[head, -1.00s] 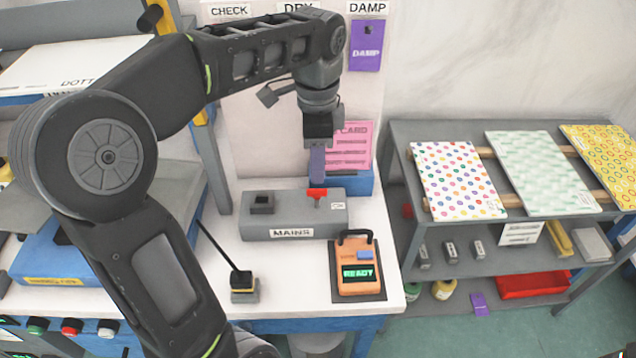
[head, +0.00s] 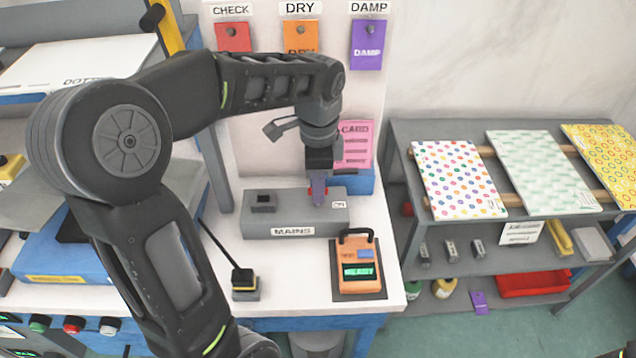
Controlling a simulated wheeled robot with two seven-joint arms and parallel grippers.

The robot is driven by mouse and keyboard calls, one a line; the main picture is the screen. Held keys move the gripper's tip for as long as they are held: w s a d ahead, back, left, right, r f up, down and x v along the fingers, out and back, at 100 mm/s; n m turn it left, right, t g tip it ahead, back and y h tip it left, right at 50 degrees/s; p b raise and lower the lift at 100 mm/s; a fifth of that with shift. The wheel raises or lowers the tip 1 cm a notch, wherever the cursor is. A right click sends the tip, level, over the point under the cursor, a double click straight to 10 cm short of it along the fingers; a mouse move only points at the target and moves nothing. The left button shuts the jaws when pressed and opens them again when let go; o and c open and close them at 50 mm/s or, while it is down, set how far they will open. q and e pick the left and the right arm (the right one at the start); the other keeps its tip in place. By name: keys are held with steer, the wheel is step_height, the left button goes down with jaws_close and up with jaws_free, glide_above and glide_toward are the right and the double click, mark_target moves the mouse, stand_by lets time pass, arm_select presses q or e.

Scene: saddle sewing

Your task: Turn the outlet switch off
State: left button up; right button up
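The outlet box (head: 270,224) is a grey block labelled MAINS on the white bench, with a small label at its right end. Which way the switch is set cannot be seen.
A black socket (head: 263,201) is on the box's left part. An orange tester (head: 357,268) with a lit screen stands in front. A black plug (head: 242,280) sits on a small block. A pink card (head: 356,145) stands behind. A grey shelf (head: 405,185) with patterned boards is at right.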

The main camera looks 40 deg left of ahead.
arm_select(q)
jaws_close()
steer(key=shift+n, duration=0.4)
steer(key=n, duration=0.7)
steer(key=shift+n+b, duration=0.35)
steer(key=shift+n, duration=0.05)
steer(key=n, duration=0.4)
steer(key=shift+r+n, duration=0.1)
steer(key=shift+n, duration=0.2)
steer(key=n, duration=0.4)
steer(key=shift+n+b, duration=0.3)
steer(key=shift+n, duration=0.1)
steer(key=shift+w, duration=0.1)
